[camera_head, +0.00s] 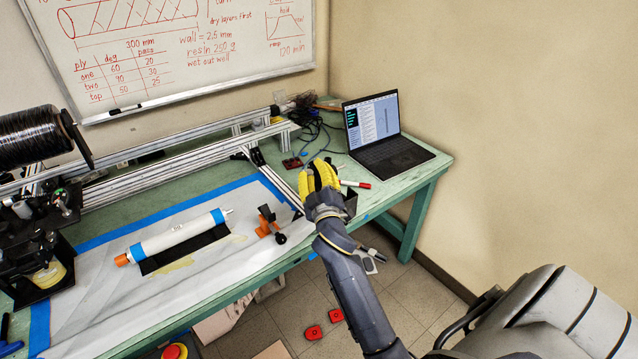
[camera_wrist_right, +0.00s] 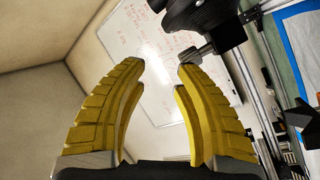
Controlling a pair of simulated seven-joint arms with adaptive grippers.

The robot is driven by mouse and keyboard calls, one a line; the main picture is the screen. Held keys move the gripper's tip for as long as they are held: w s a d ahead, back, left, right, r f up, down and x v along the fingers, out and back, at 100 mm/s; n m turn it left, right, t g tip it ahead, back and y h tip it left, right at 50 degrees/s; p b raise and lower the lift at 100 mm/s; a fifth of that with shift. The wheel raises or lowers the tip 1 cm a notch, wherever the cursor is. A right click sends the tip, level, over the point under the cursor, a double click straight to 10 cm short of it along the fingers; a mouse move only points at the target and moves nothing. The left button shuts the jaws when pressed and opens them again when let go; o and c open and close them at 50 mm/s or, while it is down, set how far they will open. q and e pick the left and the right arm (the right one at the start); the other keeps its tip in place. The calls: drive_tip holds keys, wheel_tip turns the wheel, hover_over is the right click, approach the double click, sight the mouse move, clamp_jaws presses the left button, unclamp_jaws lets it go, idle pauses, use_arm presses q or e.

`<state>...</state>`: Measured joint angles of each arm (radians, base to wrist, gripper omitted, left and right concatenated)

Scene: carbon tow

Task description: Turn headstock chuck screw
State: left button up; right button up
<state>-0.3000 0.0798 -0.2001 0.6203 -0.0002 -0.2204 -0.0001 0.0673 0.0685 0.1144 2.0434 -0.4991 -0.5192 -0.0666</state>
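My right gripper (camera_head: 320,178) has yellow ribbed fingers and is over the right end of the bench, near the frame's end. In the right wrist view the right gripper (camera_wrist_right: 161,67) is open, with nothing between its fingers. A dark round body, seemingly the headstock chuck (camera_wrist_right: 203,14), is at the top of that view. A short grey screw (camera_wrist_right: 195,54) sticks out from it, close to the tip of the right-hand finger; I cannot tell if they touch. In the head view my gripper seems to hide the chuck and screw. My left gripper is not in view.
The green bench (camera_head: 437,165) carries an aluminium rail frame (camera_head: 190,160), a laptop (camera_head: 383,135), loose cables (camera_head: 312,128) and a red marker (camera_head: 355,184). A white tube (camera_head: 178,233) and an orange clamp (camera_head: 266,226) lie on the sheet. A whiteboard (camera_head: 200,45) hangs behind.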

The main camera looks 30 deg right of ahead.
drive_tip(key=r+v, duration=0.1)
drive_tip(key=v, duration=1.9)
drive_tip(key=shift+s+d, duration=0.2)
drive_tip(key=shift+d, duration=0.15)
idle(1.2)
drive_tip(key=shift+f, duration=0.1)
idle(0.5)
